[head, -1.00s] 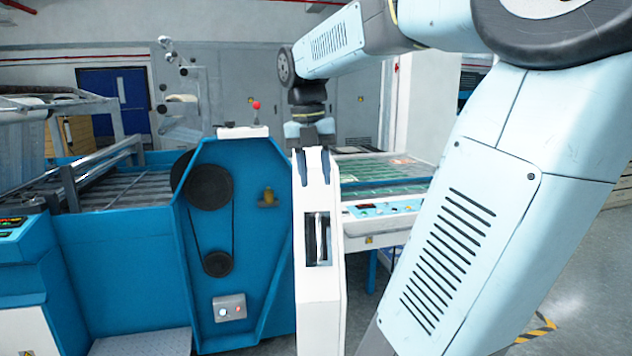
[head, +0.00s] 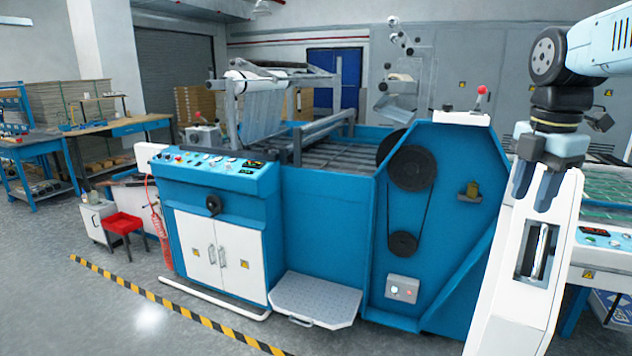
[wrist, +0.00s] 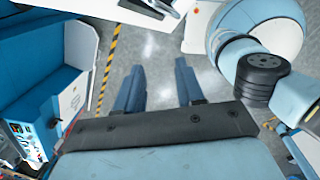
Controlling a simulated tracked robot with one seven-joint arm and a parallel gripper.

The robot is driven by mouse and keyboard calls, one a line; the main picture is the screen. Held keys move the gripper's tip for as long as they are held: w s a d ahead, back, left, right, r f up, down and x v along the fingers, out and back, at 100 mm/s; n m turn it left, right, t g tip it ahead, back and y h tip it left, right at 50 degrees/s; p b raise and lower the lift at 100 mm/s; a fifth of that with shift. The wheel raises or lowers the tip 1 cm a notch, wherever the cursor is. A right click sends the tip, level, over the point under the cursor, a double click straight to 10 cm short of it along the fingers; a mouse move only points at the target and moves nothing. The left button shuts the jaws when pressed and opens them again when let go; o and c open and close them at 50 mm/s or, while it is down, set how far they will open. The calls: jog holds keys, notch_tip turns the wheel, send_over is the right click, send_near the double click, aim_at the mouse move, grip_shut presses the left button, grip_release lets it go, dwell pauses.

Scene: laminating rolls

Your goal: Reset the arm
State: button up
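My gripper (head: 537,186) shows at the right of the head view, pointing down, with two dark blue fingers set apart. In the wrist view the two fingers (wrist: 158,88) are wide apart with only grey floor between them, so it is open and empty. My arm is bent and comes in from the upper right of the head view.
The blue laminating machine (head: 330,225) fills the middle of the head view, with a control panel (head: 215,168) on its left part. A metal step plate (head: 316,298) and a red stool (head: 124,226) stand on the floor. Yellow-black tape (head: 180,308) crosses open floor.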

jog(key=s+a+f+m+t, duration=0.2)
jog(key=a+m, duration=0.4)
jog(key=m, duration=0.4)
jog(key=s+a+f+m+t, duration=0.2)
jog(key=s+a+f+m, duration=0.1)
jog(key=a+m, duration=0.4)
jog(key=shift+s+f+m, duration=0.25)
jog(key=shift+f+m, duration=0.5)
jog(key=shift+m, duration=0.95)
jog(key=shift+s, duration=0.1)
